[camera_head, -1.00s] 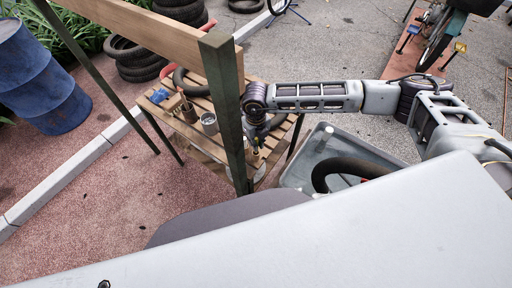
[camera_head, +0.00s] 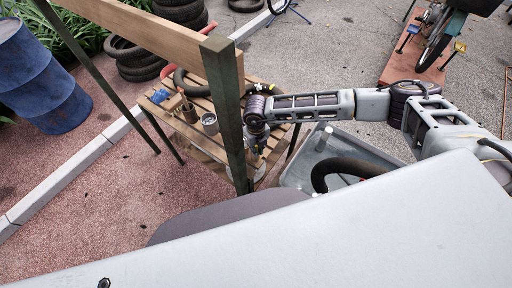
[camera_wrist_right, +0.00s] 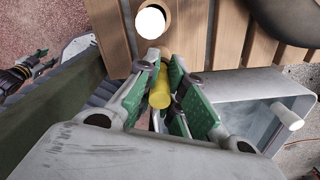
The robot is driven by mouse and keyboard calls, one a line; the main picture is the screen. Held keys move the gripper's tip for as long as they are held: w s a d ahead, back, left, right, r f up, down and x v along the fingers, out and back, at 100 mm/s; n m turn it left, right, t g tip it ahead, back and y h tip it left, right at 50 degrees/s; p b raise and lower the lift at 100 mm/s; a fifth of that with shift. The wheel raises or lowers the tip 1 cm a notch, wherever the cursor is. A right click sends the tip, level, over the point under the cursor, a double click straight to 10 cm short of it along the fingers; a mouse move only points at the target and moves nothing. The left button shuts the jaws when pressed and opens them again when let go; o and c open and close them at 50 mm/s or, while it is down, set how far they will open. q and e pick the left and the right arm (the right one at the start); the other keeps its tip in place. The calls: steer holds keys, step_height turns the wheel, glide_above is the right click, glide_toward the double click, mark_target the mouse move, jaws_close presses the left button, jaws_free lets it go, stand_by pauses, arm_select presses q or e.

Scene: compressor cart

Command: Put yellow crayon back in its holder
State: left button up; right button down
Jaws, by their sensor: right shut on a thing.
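My right gripper (camera_wrist_right: 160,98) is shut on the yellow crayon (camera_wrist_right: 161,90) in the right wrist view. The crayon sits between the green finger pads, its far end pointing toward the slatted wooden table (camera_wrist_right: 205,30). In the head view my right gripper (camera_head: 259,147) is over the table's right part, small and partly dark; the crayon is hard to make out there. A bright white round thing (camera_wrist_right: 151,21) lies beyond the crayon; I cannot tell whether it is the holder. What looks like my left gripper (camera_wrist_right: 38,64) shows small at the left of the wrist view, its jaw state unclear.
On the table are a metal can (camera_head: 210,124), a brown pot (camera_head: 188,110), a blue item (camera_head: 161,96) and a dark hose (camera_head: 183,82). A green post (camera_head: 228,120) stands before the table. A grey tub (camera_head: 345,148) with a black hose is at the right.

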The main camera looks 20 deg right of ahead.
steer(key=shift+f, duration=0.2)
steer(key=c, duration=1.5)
jaws_free()
steer(key=shift+r, duration=0.15)
steer(key=r, duration=0.1)
steer(key=r+b, duration=0.1)
steer(key=r, duration=0.1)
steer(key=r+b, duration=0.1)
steer(key=shift+s+a+r, duration=0.25)
steer(key=shift+a+r, duration=0.1)
steer(key=shift+r, duration=0.05)
step_height(320, 180, up, 7)
steer(key=shift+r+b, duration=0.1)
steer(key=shift+b, duration=0.4)
steer(key=shift+r, duration=0.8)
steer(key=shift+s+f, duration=0.1)
steer(key=shift+s, duration=0.05)
